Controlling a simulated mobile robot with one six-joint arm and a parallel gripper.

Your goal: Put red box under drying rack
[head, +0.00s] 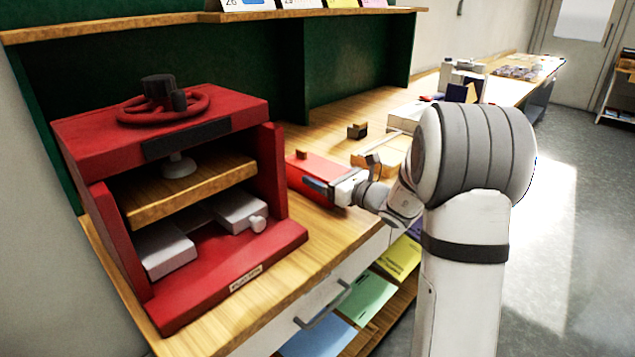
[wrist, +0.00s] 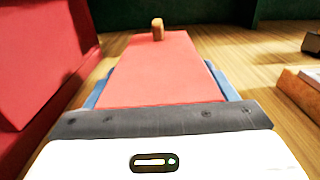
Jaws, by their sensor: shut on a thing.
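The red box (head: 310,167), with a small wooden knob on top, is at the right side of the red press on the wooden worktop. My gripper (head: 322,182) is shut on it from its near end. In the wrist view the red top of the box (wrist: 160,75) points straight ahead, with a blue finger of my gripper (wrist: 160,88) along each side. I cannot tell whether the box touches the worktop. I cannot identify a drying rack with certainty in either view.
The large red press (head: 180,110), with a handwheel on top, stands close left of the box. A wooden block (head: 357,131) and an orange-brown tray-like item (head: 385,156) lie to the right. A green-backed shelf (head: 260,60) rises behind. Coloured folders (head: 370,298) lie below the worktop.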

